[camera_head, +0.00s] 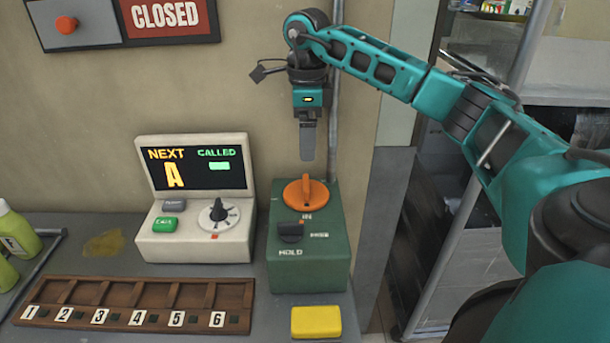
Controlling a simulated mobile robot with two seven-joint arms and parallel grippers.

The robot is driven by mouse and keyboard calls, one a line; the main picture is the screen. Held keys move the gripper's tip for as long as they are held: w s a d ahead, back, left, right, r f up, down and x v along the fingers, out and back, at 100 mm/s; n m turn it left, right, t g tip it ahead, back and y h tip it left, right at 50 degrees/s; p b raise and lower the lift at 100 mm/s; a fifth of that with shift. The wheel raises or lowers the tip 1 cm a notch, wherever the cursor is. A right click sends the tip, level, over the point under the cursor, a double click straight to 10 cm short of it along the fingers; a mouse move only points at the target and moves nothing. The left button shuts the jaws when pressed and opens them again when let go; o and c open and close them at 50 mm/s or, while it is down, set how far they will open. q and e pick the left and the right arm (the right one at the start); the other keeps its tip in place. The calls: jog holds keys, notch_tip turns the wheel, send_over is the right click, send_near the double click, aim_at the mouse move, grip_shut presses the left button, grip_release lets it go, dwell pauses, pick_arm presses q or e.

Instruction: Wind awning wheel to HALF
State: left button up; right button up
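The orange wheel (296,197) lies on top of a green box (322,262) on the counter. It is a round disc with a raised grip across it. The word IN is printed just in front of it; I see no HALF label, and the far side of the rim is partly hidden. My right gripper (307,158) points straight down just above and behind the wheel's grip, seemingly apart from it. Its fingers line up in this view, so their opening does not show. My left gripper is not in view.
The box front has a dark knob (289,233) with a HOLD label. A white ticket console (177,240) stands to the left, a yellow block (316,322) in front, and a numbered wooden rack (140,291) front left. A vertical pole (334,130) stands behind.

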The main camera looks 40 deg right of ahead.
aim_at(306, 182)
notch_tip(306, 182, down, 10)
jog(key=shift+f, duration=0.2)
jog(key=c, duration=1)
